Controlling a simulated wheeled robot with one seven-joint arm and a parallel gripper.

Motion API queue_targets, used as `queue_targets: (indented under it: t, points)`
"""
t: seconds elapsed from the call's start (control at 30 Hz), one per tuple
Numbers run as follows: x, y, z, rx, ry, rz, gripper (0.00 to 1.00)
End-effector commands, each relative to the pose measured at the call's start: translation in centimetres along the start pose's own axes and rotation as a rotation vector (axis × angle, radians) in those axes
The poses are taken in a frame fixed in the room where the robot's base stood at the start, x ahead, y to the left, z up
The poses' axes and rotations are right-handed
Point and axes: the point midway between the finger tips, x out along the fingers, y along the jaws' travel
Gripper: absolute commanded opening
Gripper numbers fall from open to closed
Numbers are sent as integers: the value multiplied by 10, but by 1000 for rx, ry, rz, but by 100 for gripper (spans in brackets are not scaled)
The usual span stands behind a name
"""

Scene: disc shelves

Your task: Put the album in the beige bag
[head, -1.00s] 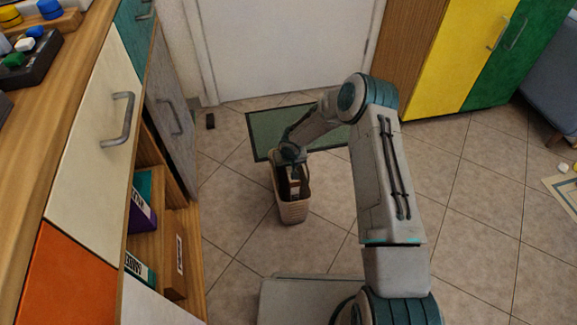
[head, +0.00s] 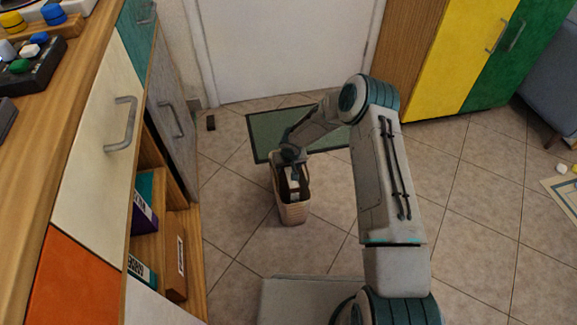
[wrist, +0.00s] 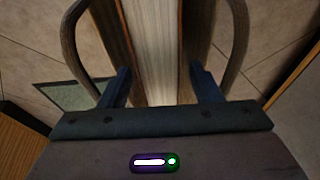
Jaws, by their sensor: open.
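The beige bag (head: 292,213) stands upright on the tiled floor in front of the green mat. The album (head: 293,184) stands on edge inside the bag's opening; its lower part is hidden by the bag wall. In the wrist view, the album (wrist: 153,50) shows its pale page edges and covers, between the two curved bag handles (wrist: 238,40). My gripper (head: 293,168) is over the bag's mouth, pointing down. In the wrist view my gripper (wrist: 162,85) is open, with one finger on each side of the album.
A wooden shelf unit (head: 178,222) with binders and drawers stands along the left. The green mat (head: 270,130) lies before the white door (head: 275,45). A yellow cabinet (head: 455,60) stands at the back right. A small dark object (head: 211,123) lies on the floor.

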Motion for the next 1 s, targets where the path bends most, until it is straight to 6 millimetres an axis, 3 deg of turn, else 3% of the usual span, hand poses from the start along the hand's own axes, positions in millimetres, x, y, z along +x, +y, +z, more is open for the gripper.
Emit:
queue_targets:
  t: [0.03,0.1,0.4,0.87,1.0]
  points:
    - [-21,0,-3,-4,4,2,58]
    - [-38,0,-3,-3,3,3,58]
    - [-100,0,-2,-1,2,2,58]
    - [-126,4,-2,0,1,12,58]
    - [-163,24,-4,0,-1,65,58]
